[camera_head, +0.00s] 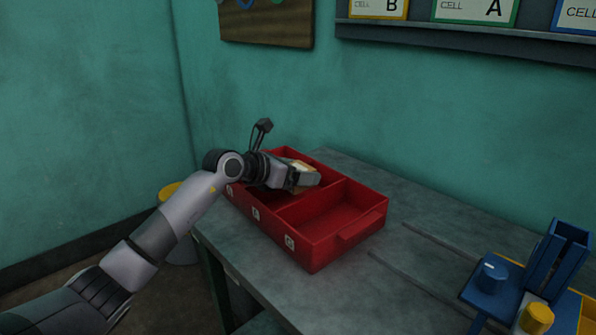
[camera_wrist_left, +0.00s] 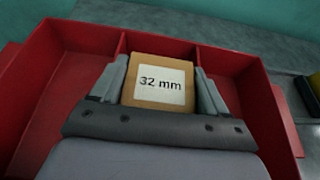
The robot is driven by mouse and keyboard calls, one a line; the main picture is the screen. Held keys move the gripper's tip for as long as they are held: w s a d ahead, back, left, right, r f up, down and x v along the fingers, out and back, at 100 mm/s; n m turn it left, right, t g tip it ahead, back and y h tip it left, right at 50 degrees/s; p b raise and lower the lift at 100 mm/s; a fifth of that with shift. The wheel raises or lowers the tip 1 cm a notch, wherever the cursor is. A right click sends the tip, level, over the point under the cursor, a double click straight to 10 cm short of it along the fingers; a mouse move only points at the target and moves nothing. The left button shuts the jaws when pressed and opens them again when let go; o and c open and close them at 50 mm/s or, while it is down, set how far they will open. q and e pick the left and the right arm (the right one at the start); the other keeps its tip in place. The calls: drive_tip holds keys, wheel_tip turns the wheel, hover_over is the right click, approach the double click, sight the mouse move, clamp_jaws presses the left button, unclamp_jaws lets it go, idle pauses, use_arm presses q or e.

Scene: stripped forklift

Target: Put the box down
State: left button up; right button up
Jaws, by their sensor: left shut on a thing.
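A small brown box (camera_wrist_left: 160,68) with a white "32 mm" label shows between my left gripper's fingers in the left wrist view. My left gripper (camera_wrist_left: 162,90) is shut on it, one finger on each side. In the head view the left gripper (camera_head: 305,178) is over the red tray (camera_head: 318,258), around its middle compartment, and the box's pale top (camera_head: 301,166) shows beside the fingers. The tray also fills much of the left wrist view (camera_wrist_left: 55,75). Whether the box touches the tray floor is hidden. My right gripper is not in view.
The red tray has dividers and stands on a grey table (camera_head: 430,225). Its nearest right compartment (camera_head: 330,212) looks empty. A yellow-topped stool (camera_head: 170,190) is at the left behind my arm.

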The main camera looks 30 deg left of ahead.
use_arm(q)
drive_tip(key=shift+r, duration=0.1)
drive_tip(key=shift+f+b, duration=0.4)
drive_tip(key=shift+f, duration=0.2)
drive_tip(key=o, duration=1.2)
drive_tip(key=shift+o, duration=0.2)
drive_tip(key=shift+r+p, duration=0.6)
drive_tip(key=shift+r, duration=0.25)
drive_tip(key=b+v, duration=0.2)
drive_tip(key=v, duration=1)
drive_tip(key=shift+f, duration=0.2)
